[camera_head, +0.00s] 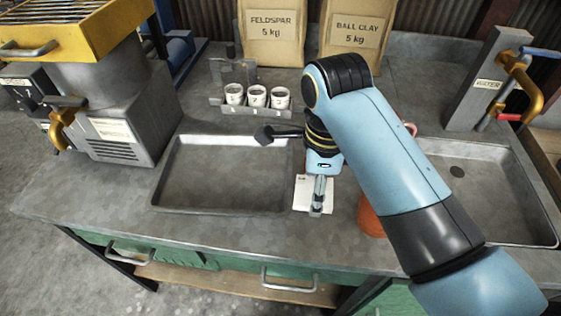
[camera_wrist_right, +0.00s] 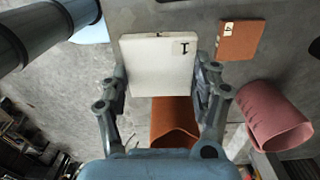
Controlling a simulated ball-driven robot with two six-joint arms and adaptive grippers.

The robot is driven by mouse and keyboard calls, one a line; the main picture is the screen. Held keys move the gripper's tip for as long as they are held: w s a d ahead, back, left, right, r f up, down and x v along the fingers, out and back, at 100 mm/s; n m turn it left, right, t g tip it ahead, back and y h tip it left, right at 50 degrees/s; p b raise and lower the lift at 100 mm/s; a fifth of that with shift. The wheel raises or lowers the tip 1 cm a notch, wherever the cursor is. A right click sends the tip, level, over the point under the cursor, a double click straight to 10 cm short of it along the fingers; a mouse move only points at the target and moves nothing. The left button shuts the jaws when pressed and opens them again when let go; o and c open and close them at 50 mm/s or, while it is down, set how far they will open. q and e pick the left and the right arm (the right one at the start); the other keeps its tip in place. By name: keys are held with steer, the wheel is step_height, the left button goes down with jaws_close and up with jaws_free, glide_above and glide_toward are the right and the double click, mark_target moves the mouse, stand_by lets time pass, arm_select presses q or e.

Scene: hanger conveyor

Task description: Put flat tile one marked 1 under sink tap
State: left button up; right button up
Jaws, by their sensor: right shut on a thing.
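The white flat tile (camera_wrist_right: 158,66) marked 1 is between the fingers of my right gripper (camera_wrist_right: 161,80) in the right wrist view. Its face and black "1" show. In the head view the tile (camera_head: 301,194) is at the right end of the grey tray, partly behind my right gripper (camera_head: 318,202), which is shut on it. I cannot tell its height above the counter. The sink (camera_head: 465,174) is at the right, partly hidden by my arm. The tap (camera_head: 518,85), brass with a blue handle, is above the sink's far right. My left gripper is out of view.
The grey tray (camera_head: 168,172) looks empty. An orange pot (camera_head: 369,218) stands beside my gripper; a pink one (camera_wrist_right: 272,117) and an orange tile marked 4 (camera_wrist_right: 241,40) show in the wrist view. Cups (camera_head: 257,96) and bags (camera_head: 271,32) stand behind.

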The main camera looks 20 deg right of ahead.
glide_above(312, 222)
step_height(312, 222, down, 4)
steer(key=shift+f, duration=0.2)
step_height(312, 222, down, 5)
steer(key=shift+f, duration=0.1)
steer(key=shift+w+f, duration=0.1)
steer(key=shift+f, duration=0.05)
steer(key=o, duration=1.1)
steer(key=shift+f, duration=0.1)
steer(key=shift+o, duration=1.4)
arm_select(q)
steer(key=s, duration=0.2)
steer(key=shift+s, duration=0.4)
